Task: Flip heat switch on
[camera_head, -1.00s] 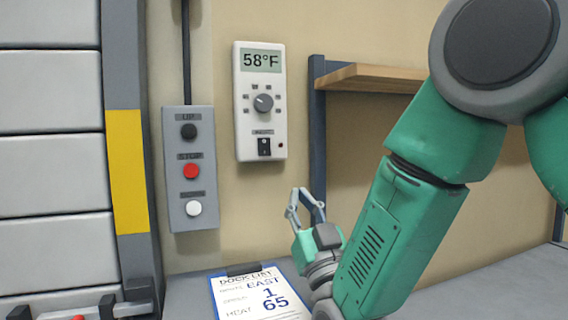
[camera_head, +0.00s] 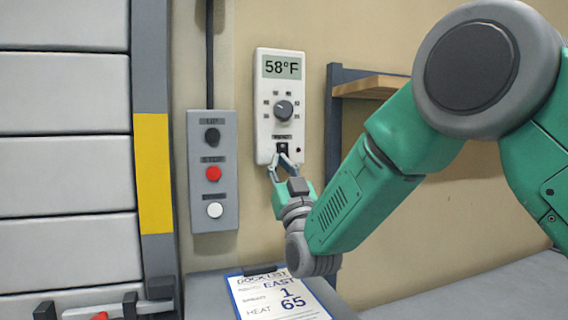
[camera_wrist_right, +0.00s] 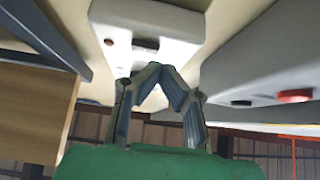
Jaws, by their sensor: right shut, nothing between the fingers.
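The white heat control box (camera_head: 265,110) is on the wall, its display reading 58°F with a round knob below it. The black heat switch (camera_head: 282,147) sits low on its face, partly hidden by my fingers. A small dark red light is to its right. My right gripper (camera_head: 283,163) is shut and empty, with its fingertips at the switch's lower end. In the right wrist view the shut fingertips (camera_wrist_right: 157,68) are close to the box (camera_wrist_right: 180,22) and the dark switch (camera_wrist_right: 145,43). I cannot tell whether they touch. My left gripper is not in view.
A grey button panel (camera_head: 225,180) with black, red and white buttons is left of the box. A wooden shelf (camera_head: 370,88) on a dark post is to the right. A dock list clipboard (camera_head: 265,304) reading EAST, 1, HEAT 65 lies on the grey surface below.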

